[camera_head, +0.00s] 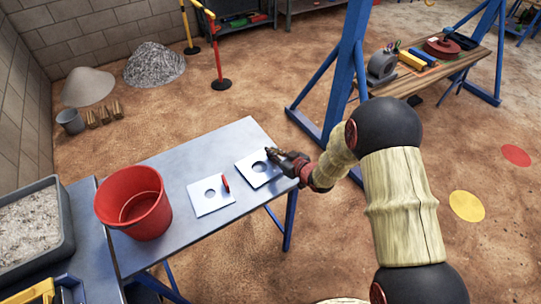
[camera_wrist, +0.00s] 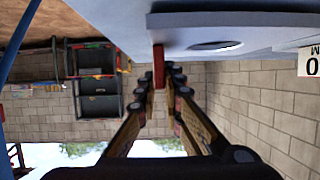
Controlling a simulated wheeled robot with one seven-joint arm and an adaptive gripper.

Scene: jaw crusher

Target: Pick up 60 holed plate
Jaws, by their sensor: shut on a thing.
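Two pale square plates with round holes are on the grey-blue table (camera_head: 160,158) in the head view. The far plate (camera_head: 249,171) has my gripper (camera_head: 272,153) at its upper right. In the wrist view, a holed plate (camera_wrist: 190,38) fills the upper part, with a red upright tab (camera_wrist: 158,66) at its edge. My gripper (camera_wrist: 160,82) is shut on this tab. Dark bands border the far plate; I cannot tell whether it is raised off the table. The nearer plate (camera_head: 203,202) lies to the left with its own red tab (camera_head: 226,183). Plate sizes are not readable.
A red bucket (camera_head: 134,202) stands on the table left of the plates. A grey tray of gravel (camera_head: 64,246) is further left. A blue frame (camera_head: 343,75) stands behind my arm, with a wooden bench (camera_head: 441,67) beside it. The table between and around the plates is otherwise clear.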

